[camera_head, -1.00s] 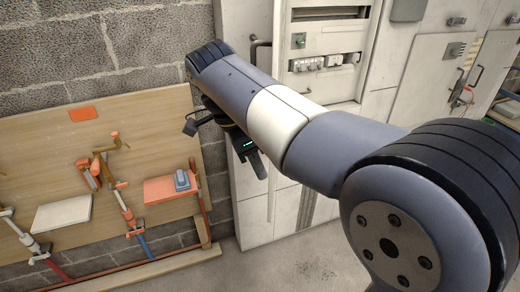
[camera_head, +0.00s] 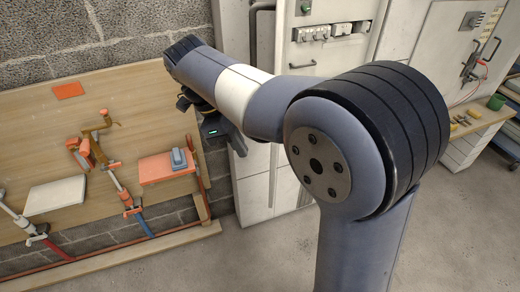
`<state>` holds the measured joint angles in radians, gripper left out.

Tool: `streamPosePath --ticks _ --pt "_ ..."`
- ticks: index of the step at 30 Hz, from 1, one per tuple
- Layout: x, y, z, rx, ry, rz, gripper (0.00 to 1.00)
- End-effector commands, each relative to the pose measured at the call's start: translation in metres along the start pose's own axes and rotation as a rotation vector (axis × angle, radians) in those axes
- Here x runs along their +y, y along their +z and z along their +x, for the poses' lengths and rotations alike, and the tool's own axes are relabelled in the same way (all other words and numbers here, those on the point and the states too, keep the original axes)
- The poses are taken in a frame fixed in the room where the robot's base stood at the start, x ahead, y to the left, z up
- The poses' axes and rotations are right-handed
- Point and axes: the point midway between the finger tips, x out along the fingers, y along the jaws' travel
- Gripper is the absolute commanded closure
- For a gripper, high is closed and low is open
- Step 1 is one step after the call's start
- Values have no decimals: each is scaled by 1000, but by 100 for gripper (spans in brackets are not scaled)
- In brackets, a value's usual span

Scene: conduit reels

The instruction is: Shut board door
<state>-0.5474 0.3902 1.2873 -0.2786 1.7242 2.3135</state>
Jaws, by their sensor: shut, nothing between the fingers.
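The pale board cabinet (camera_head: 290,90) stands against the block wall. A pale door-like panel (camera_head: 235,40) with a dark bar handle (camera_head: 254,22) stands at the left of the breakers. My arm hides much of the panel and the lower cabinet, so its exact angle is unclear. My gripper (camera_head: 240,150) is shut and empty, pointing down in front of the cabinet's lower left edge. I cannot tell whether it touches the panel.
A wooden board (camera_head: 90,135) with clamps, an orange block (camera_head: 165,167) and a white slab (camera_head: 57,195) is at left. Another grey cabinet (camera_head: 450,50) with a handle and red cable is at right, near a bench (camera_head: 470,130). Floor at lower right is clear.

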Motion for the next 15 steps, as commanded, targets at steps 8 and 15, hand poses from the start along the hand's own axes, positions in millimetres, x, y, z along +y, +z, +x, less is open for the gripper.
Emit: streamPosePath --ticks 8,15 --pt "0 -29 23 0 2 3 100" --pt "0 -38 28 -1 0 1 100"
